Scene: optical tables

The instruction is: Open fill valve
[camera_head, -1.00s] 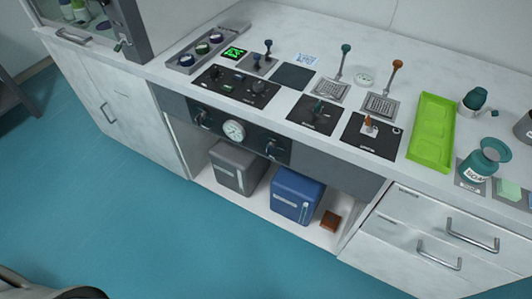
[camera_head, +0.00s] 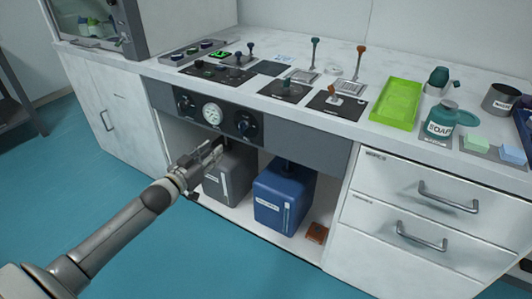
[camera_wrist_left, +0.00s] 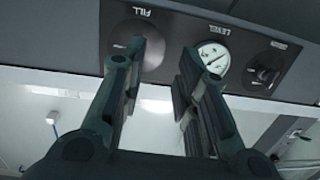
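The dark panel (camera_head: 229,134) under the counter edge holds a round gauge (camera_head: 212,114) between a left knob (camera_head: 185,103) and a right knob (camera_head: 247,123). The left wrist view is upside down. It shows the FILL valve (camera_wrist_left: 152,52) at left, partly hidden by a finger, the LEVEL gauge (camera_wrist_left: 212,56), and another black knob (camera_wrist_left: 266,69). By that flipped view, FILL is the right knob in the head view. My left gripper (camera_head: 215,152) is below the panel, in front of the grey canister. Its fingers (camera_wrist_left: 160,80) are apart and empty. My right gripper is not in view.
A grey canister (camera_head: 229,176) and a blue canister (camera_head: 283,199) stand in the open bay below the panel. White drawers (camera_head: 410,215) are at the right. A green tray (camera_head: 396,102) and teal soap bottle (camera_head: 440,121) stand on the counter.

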